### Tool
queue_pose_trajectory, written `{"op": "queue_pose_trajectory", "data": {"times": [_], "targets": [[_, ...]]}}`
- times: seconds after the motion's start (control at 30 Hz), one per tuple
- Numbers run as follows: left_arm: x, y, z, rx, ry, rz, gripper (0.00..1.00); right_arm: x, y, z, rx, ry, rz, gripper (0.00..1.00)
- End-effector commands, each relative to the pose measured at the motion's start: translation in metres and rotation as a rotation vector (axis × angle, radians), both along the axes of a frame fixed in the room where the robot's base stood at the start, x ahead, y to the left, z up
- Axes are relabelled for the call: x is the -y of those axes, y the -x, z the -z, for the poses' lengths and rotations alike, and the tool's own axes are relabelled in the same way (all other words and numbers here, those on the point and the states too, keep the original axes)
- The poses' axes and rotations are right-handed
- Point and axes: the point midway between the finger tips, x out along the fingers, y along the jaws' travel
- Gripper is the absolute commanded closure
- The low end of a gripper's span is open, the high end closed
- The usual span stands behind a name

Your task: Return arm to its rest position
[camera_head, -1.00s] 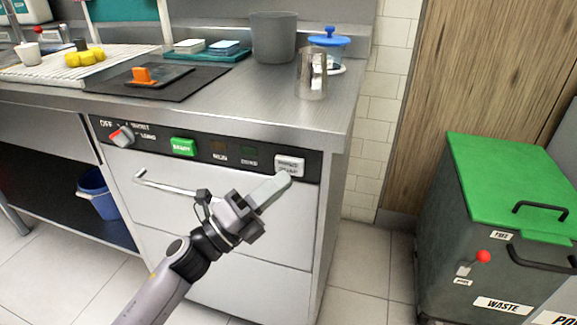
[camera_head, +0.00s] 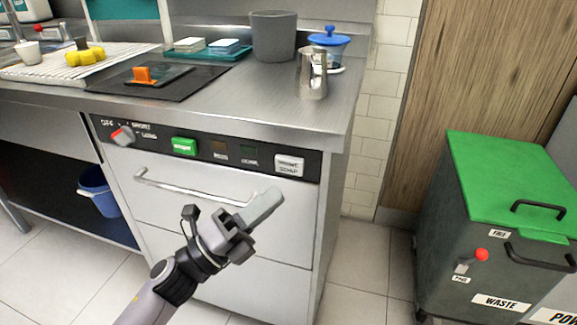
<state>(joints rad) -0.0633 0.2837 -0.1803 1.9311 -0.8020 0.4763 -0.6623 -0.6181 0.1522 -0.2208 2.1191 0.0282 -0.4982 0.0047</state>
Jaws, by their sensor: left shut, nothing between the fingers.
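My left gripper (camera_head: 264,207) is shut and empty. It is in front of the steel appliance's front panel (camera_head: 170,215), below the grey-white button (camera_head: 289,165) at the right end of the black control strip. The gripper appears apart from that button. My left arm (camera_head: 165,285) comes up from the bottom left. My right gripper is not in view.
The bar handle (camera_head: 190,187) runs close behind my left gripper. The strip also holds a green button (camera_head: 184,146) and a red-tipped knob (camera_head: 122,137). A metal jug (camera_head: 312,75) stands on the counter. A green-lidded waste bin (camera_head: 515,180) stands right, with clear floor between.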

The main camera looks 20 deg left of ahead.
Motion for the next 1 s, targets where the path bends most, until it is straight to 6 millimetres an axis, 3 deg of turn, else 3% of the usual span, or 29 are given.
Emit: {"op": "queue_pose_trajectory", "data": {"times": [0.2, 0.33, 0.47, 0.57, 0.7, 0.83, 0.9, 1.0], "targets": [[-0.003, 0.0, 0.005, -0.045, 0.041, -0.008, 1.0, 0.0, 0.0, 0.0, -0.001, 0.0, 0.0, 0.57], [-0.016, 0.002, 0.031, -0.253, 0.234, -0.049, 1.0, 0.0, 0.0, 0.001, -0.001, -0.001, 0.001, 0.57], [-0.036, 0.014, 0.086, -0.616, 0.57, -0.126, 1.0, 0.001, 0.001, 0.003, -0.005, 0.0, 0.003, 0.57], [-0.046, 0.036, 0.138, -0.906, 0.836, -0.2, 1.0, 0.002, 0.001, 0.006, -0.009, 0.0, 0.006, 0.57], [-0.044, 0.085, 0.205, -1.277, 1.172, -0.32, 1.0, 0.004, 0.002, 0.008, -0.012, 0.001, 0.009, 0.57], [-0.031, 0.144, 0.256, -1.596, 1.454, -0.453, 1.0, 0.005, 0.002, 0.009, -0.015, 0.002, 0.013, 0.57], [-0.034, 0.14, 0.228, -1.581, 1.452, -0.451, 1.0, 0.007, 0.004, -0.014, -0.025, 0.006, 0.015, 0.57], [-0.037, 0.141, 0.21, -1.576, 1.447, -0.46, 1.0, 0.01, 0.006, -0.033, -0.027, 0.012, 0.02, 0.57]]}}
